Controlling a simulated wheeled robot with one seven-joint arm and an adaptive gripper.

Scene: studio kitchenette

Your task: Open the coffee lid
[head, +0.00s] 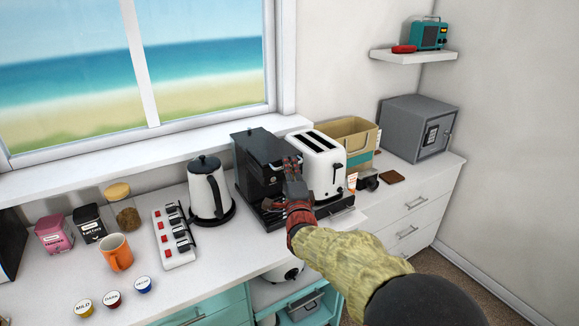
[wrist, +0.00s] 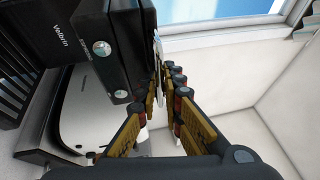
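The black coffee machine (head: 258,165) stands on the counter between the kettle and the toaster, its top lid (head: 254,141) looking shut. My gripper (head: 291,172) is at its right side, in front of the toaster. In the wrist view the machine's dark body (wrist: 108,45) fills the upper left, with silver round buttons on it. My gripper's fingers (wrist: 166,78) are close beside that body, with a narrow gap between them. A thin silvery edge shows by the left fingertip; I cannot tell whether the fingers touch it. The machine's far side is hidden.
A white toaster (head: 321,165) is close on the right, with a tan box (head: 348,135) and a grey safe (head: 418,128) beyond. A kettle (head: 206,190) and a power strip (head: 173,238) stand left. The window (head: 205,60) is behind.

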